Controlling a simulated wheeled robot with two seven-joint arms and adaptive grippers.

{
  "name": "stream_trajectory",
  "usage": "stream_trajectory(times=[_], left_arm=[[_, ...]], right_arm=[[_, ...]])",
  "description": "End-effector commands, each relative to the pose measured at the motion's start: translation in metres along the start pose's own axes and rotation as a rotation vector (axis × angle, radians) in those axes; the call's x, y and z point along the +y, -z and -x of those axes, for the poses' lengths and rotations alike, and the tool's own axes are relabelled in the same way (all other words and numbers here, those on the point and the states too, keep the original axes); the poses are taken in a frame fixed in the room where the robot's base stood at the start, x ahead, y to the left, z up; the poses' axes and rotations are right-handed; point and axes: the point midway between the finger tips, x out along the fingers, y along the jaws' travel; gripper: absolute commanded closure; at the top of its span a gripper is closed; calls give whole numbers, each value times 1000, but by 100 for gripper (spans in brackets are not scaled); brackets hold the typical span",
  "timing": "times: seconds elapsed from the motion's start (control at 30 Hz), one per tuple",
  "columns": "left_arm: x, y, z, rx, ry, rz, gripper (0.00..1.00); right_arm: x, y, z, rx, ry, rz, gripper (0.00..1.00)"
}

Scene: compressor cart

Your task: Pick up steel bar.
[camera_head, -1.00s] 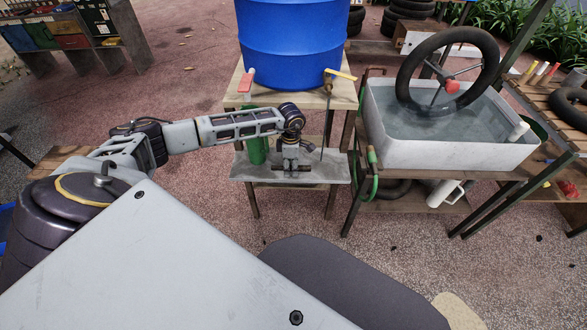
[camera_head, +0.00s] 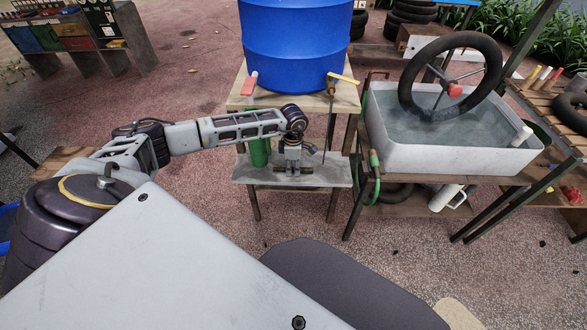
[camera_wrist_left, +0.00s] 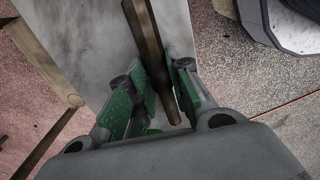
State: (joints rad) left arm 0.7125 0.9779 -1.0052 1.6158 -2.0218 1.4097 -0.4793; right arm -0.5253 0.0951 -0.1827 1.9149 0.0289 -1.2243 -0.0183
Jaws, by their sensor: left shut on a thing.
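The steel bar (camera_head: 307,172) is a short, dark, narrow piece at the grey shelf (camera_head: 250,173) under the blue barrel. My left gripper (camera_head: 293,168) points down over this shelf and is shut on the bar. In the left wrist view the bar (camera_wrist_left: 148,40) looks brown and runs between the green finger pads of the gripper (camera_wrist_left: 158,98). The pads hide part of its sides. I cannot tell whether the bar still touches the shelf. My right gripper is in neither view.
The blue barrel (camera_head: 297,45) stands on a wooden stand (camera_head: 300,103) just behind my left wrist. A green bottle-like object (camera_head: 258,152) stands close left of the gripper. A white water tub (camera_head: 450,155) with a wheel (camera_head: 487,50) is to the right. The paved floor in front is clear.

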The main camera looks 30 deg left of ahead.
Motion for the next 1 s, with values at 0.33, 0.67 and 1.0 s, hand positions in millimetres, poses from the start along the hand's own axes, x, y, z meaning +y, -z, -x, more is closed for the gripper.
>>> stream_trajectory(times=[0.33, 0.67, 1.0], left_arm=[[1, 0, 47, -1, -3, 1, 100], [1, 0, 117, -2, -4, 0, 100], [1, 0, 190, -2, -3, 0, 100]], right_arm=[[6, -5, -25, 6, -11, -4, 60], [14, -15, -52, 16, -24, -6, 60], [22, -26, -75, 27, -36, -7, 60]])
